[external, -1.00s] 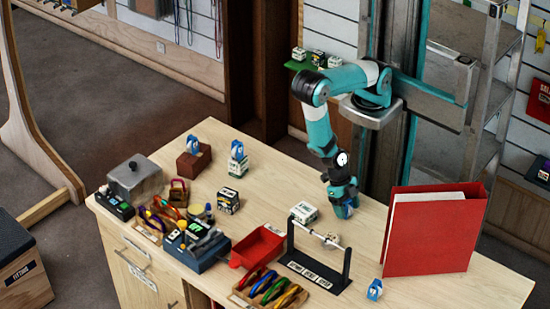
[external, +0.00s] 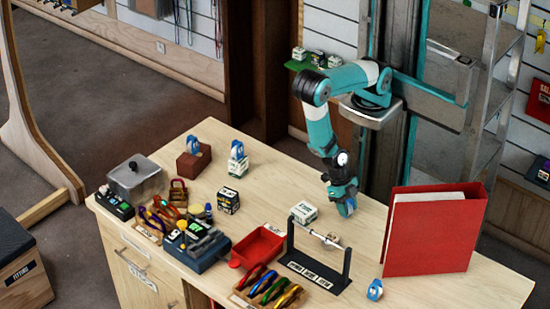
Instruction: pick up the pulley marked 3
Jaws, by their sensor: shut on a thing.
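My gripper (external: 346,212) is low over the right part of the bench, behind the black rack, shut on a small blue thing (external: 346,208) that looks like a pulley. The jaws hide most of it. Other blue pulleys show: one on a brown block (external: 193,146), one on a white box (external: 237,150), and one lying on the bench front right (external: 375,290). I cannot read the mark on any of them, so I cannot tell which is marked 3.
A tall red binder (external: 434,232) stands to the right. A red tray (external: 260,244) and tools crowd the front left.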

